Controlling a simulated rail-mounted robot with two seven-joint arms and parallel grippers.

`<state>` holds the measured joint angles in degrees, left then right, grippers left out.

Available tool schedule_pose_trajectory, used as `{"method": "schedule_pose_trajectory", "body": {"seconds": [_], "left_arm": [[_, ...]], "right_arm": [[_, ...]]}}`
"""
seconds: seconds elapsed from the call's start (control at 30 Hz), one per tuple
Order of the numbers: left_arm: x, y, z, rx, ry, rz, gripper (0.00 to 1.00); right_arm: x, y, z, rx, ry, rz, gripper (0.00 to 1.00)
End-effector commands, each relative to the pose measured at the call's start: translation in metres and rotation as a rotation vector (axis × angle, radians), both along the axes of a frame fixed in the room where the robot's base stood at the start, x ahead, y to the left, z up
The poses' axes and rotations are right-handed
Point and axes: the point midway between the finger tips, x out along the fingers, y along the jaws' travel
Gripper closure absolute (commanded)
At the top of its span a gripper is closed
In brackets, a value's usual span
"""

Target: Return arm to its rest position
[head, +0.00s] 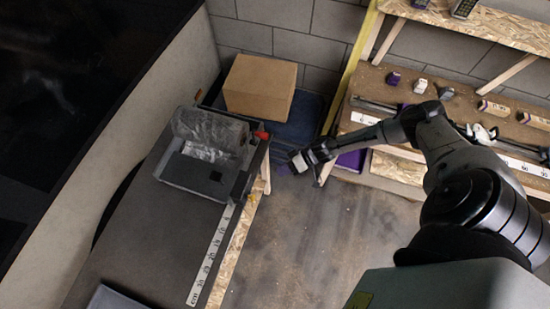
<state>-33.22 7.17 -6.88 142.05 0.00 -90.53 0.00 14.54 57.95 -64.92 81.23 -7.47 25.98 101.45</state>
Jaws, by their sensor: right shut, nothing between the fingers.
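My right arm (468,185) comes in from the right and reaches out to the left, bent at the elbow. My right gripper (294,163) is at its far end, above the floor gap between the dark table and the wooden shelf unit. It is small in the view and looks shut, with nothing seen in it. My left gripper and left arm are not in view.
A grey machine with a clear cover (205,150) stands on the dark table (150,245), left of the gripper. A cardboard box (260,86) stands behind. The wooden shelf (415,88) at right holds several small items. The floor (340,230) in front is clear.

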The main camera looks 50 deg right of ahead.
Motion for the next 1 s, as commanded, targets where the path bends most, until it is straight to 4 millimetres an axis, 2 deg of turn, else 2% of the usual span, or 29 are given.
{"method": "schedule_pose_trajectory", "body": {"seconds": [0.8,0.93,1.0], "left_arm": [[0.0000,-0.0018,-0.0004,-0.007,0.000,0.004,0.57],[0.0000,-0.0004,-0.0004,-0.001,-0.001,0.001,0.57],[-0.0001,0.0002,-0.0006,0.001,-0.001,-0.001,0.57]], "right_arm": [[-0.0029,-0.0039,0.0029,-0.001,-0.002,0.001,1.00],[-0.0029,-0.0039,0.0028,-0.035,-0.052,0.035,1.00],[-0.0009,-0.0074,-0.0002,-0.107,-0.116,0.066,1.00]]}}
